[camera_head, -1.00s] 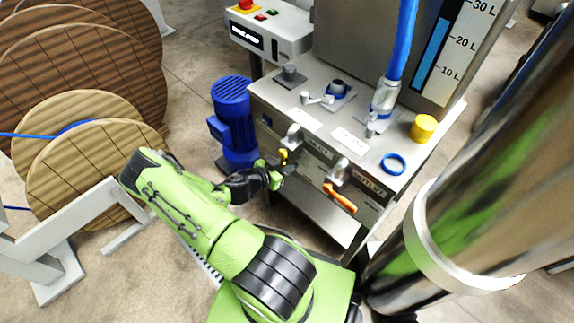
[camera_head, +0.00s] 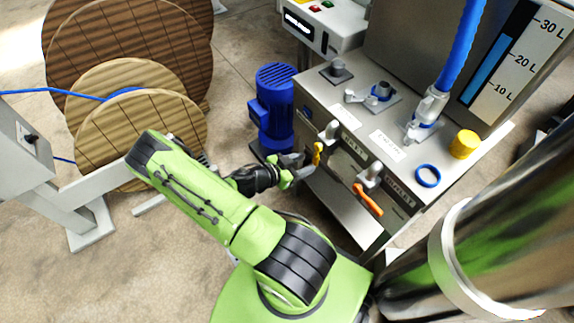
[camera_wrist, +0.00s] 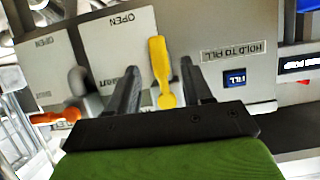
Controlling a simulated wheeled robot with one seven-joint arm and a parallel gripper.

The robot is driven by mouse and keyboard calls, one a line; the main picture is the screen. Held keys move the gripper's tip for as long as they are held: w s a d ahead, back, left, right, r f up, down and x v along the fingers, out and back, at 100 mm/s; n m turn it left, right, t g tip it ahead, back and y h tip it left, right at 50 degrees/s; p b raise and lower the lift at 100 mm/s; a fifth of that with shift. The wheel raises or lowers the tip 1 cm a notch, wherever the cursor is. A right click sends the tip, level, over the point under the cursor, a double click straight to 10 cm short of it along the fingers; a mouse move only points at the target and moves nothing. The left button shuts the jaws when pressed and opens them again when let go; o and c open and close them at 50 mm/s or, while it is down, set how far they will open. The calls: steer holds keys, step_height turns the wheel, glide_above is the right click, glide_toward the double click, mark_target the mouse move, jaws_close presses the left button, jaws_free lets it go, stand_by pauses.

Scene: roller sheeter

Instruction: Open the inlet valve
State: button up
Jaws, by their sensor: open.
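The yellow valve lever (camera_head: 318,153) hangs down on the front panel of the steel tank cabinet. In the wrist view the yellow lever (camera_wrist: 160,72) stands upright in the picture between my two fingers, with gaps on both sides. An orange lever (camera_head: 368,199) sits on the panel to its right, slanting down; in the wrist view it lies sideways at the left (camera_wrist: 55,117). A plate reading OPEN (camera_wrist: 120,40) is beside the yellow lever. My gripper (camera_wrist: 160,68) is open and empty, its fingers pointing at the panel. In the head view, my gripper (camera_head: 305,170) is left of the lever.
A blue FILL button (camera_wrist: 235,78) is on the panel beside my right finger. A blue motor (camera_head: 272,105) stands left of the cabinet. A blue ring (camera_head: 428,176) and a yellow cap (camera_head: 464,144) sit on its top. Wooden cable reels (camera_head: 135,130) stand at left.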

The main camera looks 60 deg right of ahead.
steer(key=p+v, duration=0.1)
steer(key=v, duration=0.6)
steer(key=shift+a+r, duration=0.15)
steer(key=shift+a, duration=0.1)
steer(key=shift+w, duration=0.1)
